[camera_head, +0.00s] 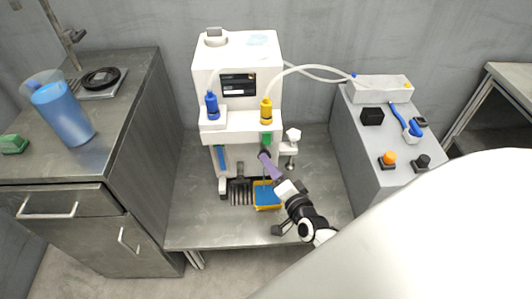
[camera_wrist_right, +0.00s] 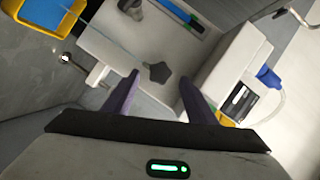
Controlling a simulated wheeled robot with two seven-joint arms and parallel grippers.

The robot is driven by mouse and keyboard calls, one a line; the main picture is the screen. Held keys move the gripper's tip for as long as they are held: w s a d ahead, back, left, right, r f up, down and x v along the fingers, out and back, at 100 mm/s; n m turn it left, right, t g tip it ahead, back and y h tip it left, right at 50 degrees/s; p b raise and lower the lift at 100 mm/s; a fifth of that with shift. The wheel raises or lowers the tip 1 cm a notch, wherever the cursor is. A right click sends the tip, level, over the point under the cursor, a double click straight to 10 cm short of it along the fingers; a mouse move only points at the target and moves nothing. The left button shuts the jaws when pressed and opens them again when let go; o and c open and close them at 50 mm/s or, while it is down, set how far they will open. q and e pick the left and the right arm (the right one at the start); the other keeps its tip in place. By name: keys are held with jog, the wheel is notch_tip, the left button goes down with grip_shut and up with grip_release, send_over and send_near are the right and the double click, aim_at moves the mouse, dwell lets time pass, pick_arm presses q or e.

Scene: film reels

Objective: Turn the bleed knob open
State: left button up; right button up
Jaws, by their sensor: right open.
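A white machine (camera_head: 224,68) with a dark display stands at the back of the low grey table. In the right wrist view, a dark lobed knob (camera_wrist_right: 157,73), which looks like the bleed knob, sits on the machine's white face. My right gripper (camera_head: 265,157) has purple fingers and reaches up to the machine's lower front. In the wrist view its open fingers (camera_wrist_right: 159,77) stand on either side of the knob, with gaps visible on both sides. Whether the fingertips reach the knob's depth is unclear. The knob is hidden in the head view. My left gripper is not in view.
A yellow tray (camera_head: 267,206) with blue inside and a black fork-like part (camera_head: 240,196) lie below the machine. Cabinets flank the table; the table's left front is clear.

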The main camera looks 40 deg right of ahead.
jog(key=shift+v, duration=1.9)
jog(key=s+a+f+n+g+y, duration=0.3)
jog(key=s+a+n+g+y, duration=0.2)
jog(key=s+a+n, duration=1.2)
jog(key=shift+s+a+g+y+p, duration=0.15)
jog(key=shift+g+y+p, duration=0.25)
jog(key=shift+g, duration=0.7)
